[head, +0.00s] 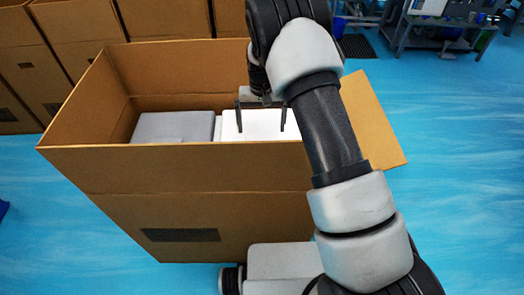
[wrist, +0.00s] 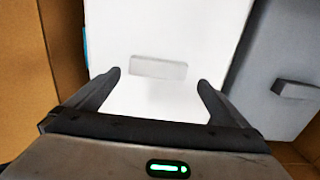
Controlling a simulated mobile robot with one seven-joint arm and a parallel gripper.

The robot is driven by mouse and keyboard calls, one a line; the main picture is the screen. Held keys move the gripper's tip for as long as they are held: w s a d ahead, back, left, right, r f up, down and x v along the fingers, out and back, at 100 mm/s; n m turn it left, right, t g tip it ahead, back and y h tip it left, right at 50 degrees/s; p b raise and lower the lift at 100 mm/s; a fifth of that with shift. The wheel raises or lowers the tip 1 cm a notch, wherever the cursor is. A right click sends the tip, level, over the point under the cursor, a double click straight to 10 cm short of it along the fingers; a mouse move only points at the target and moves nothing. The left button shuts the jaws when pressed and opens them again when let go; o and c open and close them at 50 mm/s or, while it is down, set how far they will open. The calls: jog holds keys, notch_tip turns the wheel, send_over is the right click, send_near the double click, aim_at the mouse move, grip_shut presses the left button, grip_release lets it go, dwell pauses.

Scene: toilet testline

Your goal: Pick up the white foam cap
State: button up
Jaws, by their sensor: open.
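The white foam cap (head: 250,122) lies inside the open cardboard box (head: 190,170), in the right half of what shows there. In the wrist view the white foam cap (wrist: 170,30) fills the middle, with a pale raised rectangular block (wrist: 158,67) on its top. My gripper (head: 262,127) is over the cap, inside the box, with its fingers apart. In the wrist view my gripper (wrist: 160,80) has one fingertip on each side of the raised block, with nothing held. I cannot tell whether the fingertips touch the cap. My arm hides the box's right part.
A grey block (head: 175,127) lies beside the cap; in the wrist view this grey block (wrist: 290,70) has a small raised part. Box walls stand close around. More cardboard boxes (head: 75,45) stand behind. A workbench (head: 445,28) is far right. Blue floor (head: 450,150) is clear on the right.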

aim_at(262, 139)
jog(key=shift+w+d+f+b, duration=0.1)
jog(key=shift+f+b, duration=0.35)
jog(key=shift+f, duration=3)
jog(key=c, duration=1.2)
